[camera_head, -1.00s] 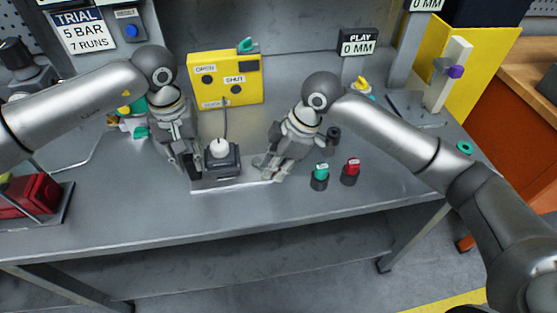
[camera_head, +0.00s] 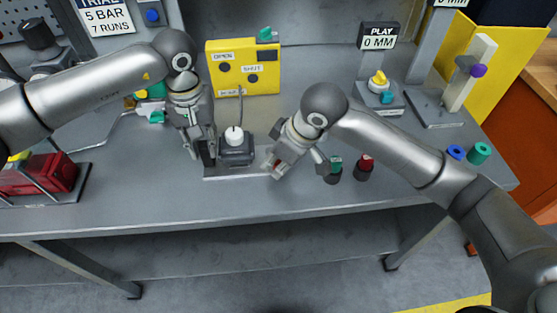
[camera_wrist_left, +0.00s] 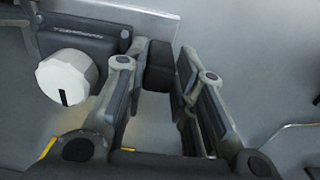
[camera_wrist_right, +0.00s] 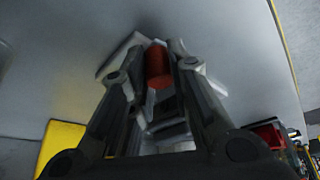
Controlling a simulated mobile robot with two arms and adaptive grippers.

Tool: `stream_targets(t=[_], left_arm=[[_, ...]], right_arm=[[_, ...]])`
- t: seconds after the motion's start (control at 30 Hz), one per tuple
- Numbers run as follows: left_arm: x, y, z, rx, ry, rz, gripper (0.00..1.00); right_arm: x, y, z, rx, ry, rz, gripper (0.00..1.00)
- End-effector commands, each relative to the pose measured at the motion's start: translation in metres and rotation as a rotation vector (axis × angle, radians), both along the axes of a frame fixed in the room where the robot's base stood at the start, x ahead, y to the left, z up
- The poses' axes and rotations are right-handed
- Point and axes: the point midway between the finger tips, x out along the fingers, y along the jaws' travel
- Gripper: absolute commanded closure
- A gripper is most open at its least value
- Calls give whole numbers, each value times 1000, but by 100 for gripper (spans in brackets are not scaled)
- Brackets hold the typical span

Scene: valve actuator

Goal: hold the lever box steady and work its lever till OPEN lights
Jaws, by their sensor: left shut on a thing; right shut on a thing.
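The lever box (camera_head: 237,150), dark with a white round knob (camera_head: 234,135), stands on a pale plate (camera_head: 222,173) on the bench. My left gripper (camera_head: 202,156) is at the box's left side, shut on a dark upright block (camera_wrist_left: 159,66) beside the box; the white knob (camera_wrist_left: 67,77) shows left of its fingers. My right gripper (camera_head: 275,162) is low at the plate's right end, shut on a red cylindrical grip (camera_wrist_right: 157,67), apparently the lever's. The rest of the lever is hidden. On the yellow panel (camera_head: 262,85), the OPEN lamp (camera_head: 224,69) and SHUT lamp (camera_head: 253,78) look dark.
Green-topped (camera_head: 335,170) and red-topped (camera_head: 364,168) pieces stand right of my right gripper. A PLAY gauge (camera_head: 379,37) stands behind. A red device (camera_head: 50,172) lies at left. The front bench strip is clear.

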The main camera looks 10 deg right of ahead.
Motion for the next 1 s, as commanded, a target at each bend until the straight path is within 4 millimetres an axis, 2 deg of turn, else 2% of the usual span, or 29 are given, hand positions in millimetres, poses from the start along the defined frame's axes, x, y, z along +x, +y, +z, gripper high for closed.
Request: stream_targets(t=[0.27, 0.3, 0.43, 0.47, 0.8, 1.0], left_arm=[[0, 1, -2, 1, 1, 4, 100], [0, 0, -2, 1, 1, 4, 100], [0, 0, -2, 1, 1, 4, 100], [0, 0, -2, 1, 1, 3, 100], [0, 0, -2, 1, 1, 1, 100], [0, 0, -2, 1, 1, 1, 100]], right_arm=[[-1, 1, 0, 3, 2, 3, 100], [-1, 1, 0, 3, 3, 4, 78], [-1, 1, 0, 3, 2, 3, 61], [-1, 1, 0, 3, 2, 3, 60], [-1, 0, 3, 2, 0, 2, 60], [-6, -9, 30, 3, -5, 2, 60]])
